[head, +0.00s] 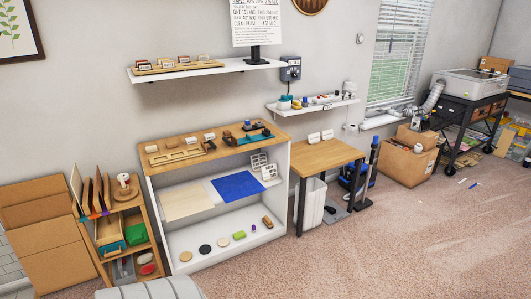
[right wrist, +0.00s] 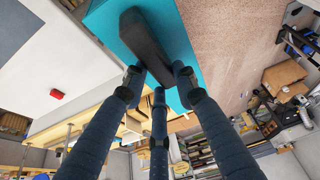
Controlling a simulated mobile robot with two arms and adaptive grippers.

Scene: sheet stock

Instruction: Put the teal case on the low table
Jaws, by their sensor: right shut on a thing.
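The teal case (right wrist: 105,22) fills the upper middle of the right wrist view, with a dark handle-like bar (right wrist: 143,40) on its face. My right gripper (right wrist: 158,78) is shut on it, its fingers closed around the end of the dark bar. Neither gripper shows in the head view, and my left gripper is in no view. A small wood-topped table (head: 328,155) with dark legs stands in the middle of the head view and looks like the low table. Two small white cards (head: 320,136) stand at its back edge.
A white workbench with a wooden top (head: 175,147) stands left of the table, with stamps and tools on it. A white bin (head: 312,200) sits under the table. A cardboard box (head: 405,160) and a black cart (head: 470,112) stand at right. Carpet (head: 400,245) in front is clear.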

